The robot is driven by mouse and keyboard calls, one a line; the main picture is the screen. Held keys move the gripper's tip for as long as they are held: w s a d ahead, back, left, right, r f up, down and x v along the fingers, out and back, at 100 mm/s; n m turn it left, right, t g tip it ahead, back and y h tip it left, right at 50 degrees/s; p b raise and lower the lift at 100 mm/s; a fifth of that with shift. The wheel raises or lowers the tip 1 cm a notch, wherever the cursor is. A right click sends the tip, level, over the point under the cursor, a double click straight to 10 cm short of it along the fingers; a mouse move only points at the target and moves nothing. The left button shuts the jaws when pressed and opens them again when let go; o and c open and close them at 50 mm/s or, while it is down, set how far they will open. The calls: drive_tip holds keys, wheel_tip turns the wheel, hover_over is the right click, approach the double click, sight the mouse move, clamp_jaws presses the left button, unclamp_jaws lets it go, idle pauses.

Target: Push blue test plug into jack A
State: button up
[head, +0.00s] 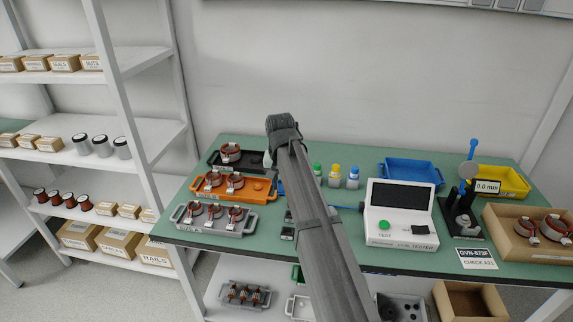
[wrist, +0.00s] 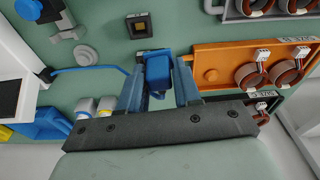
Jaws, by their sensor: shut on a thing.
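In the wrist view my gripper (wrist: 158,80) is shut on the blue test plug (wrist: 158,72), which sits between the two blue-grey fingers. A blue cable (wrist: 95,70) runs from the plug's side towards the white tester; it also shows in the head view (head: 347,208). A small square jack block (wrist: 139,25) with a brass-coloured centre lies on the bench beyond the plug. In the head view two small blocks (head: 287,233) show left of my arm. A dark edge shows just behind the plug; whether the plug touches a jack is hidden. No jack letter is readable.
The white tester (head: 400,228) stands right of my arm. An orange tray (wrist: 215,55) with coils is close beside the gripper. Several small bottles (head: 335,177), a blue tray (head: 410,172) and a gauge stand (head: 462,215) are also on the green bench.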

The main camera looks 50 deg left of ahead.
drive_tip(key=s+d+f, duration=0.1)
drive_tip(key=s+d, duration=0.2)
drive_tip(key=d, duration=0.4)
drive_tip(key=shift+d+f+m, duration=0.25)
drive_tip(key=shift+f+m, duration=0.05)
drive_tip(key=shift+m, duration=0.1)
drive_tip(key=shift+s+f, duration=0.1)
drive_tip(key=shift+f, duration=2.25)
drive_tip(key=shift+f, duration=1.05)
drive_tip(key=o, duration=1.1)
